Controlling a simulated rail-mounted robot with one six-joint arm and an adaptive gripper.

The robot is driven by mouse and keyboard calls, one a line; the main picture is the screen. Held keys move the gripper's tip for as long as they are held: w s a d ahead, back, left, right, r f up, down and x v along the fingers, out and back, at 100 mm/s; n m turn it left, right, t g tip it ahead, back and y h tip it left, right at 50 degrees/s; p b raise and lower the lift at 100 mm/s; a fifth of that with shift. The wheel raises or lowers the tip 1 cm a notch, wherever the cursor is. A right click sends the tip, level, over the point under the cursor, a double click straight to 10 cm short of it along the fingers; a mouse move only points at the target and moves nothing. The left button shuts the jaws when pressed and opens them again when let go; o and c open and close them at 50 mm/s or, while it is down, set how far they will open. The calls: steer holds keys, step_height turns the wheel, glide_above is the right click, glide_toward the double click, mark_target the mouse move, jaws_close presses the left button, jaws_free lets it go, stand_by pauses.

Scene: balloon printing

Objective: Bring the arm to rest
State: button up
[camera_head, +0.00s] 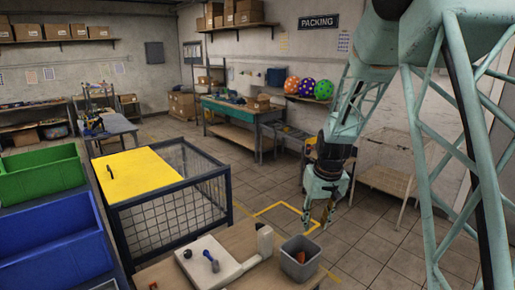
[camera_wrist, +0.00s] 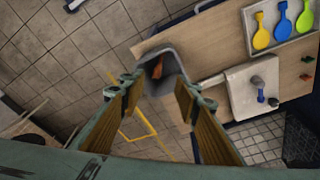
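My gripper (camera_head: 318,222) hangs pointing down over the tiled floor, to the right of the wooden table (camera_head: 245,240) and above the grey bin in the picture. In the wrist view my gripper (camera_wrist: 158,92) has its two fingers well apart, with nothing held between them. The grey bin (camera_head: 300,262) stands at the table's right end. In the wrist view the bin (camera_wrist: 178,62) shows beyond the fingertips, with an orange-brown item in it. My arm comes down from the upper right.
A white printing unit (camera_head: 215,265) with a blue-handled part sits on the table. A mesh cage with a yellow lid (camera_head: 145,172) stands to the left. Round balloons (camera_head: 305,87) rest on a shelf. Floor is clear behind the gripper.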

steer(key=s+r+b, duration=0.4)
steer(key=s+r, duration=0.3)
steer(key=s, duration=0.5)
steer(key=s+r+b, duration=0.5)
steer(key=s+r, duration=0.2)
steer(key=s, duration=0.4)
steer(key=s+f+b, duration=0.1)
steer(key=s+b, duration=0.3)
steer(key=s, duration=0.9)
steer(key=s+f+m+t+b, duration=0.1)
steer(key=s+f+b, duration=0.1)
steer(key=s, duration=1.2)
steer(key=shift+s+a+f+t+b, duration=0.3)
steer(key=shift+a+b, duration=0.15)
steer(key=shift+b, duration=0.45)
steer(key=shift+c, duration=0.4)
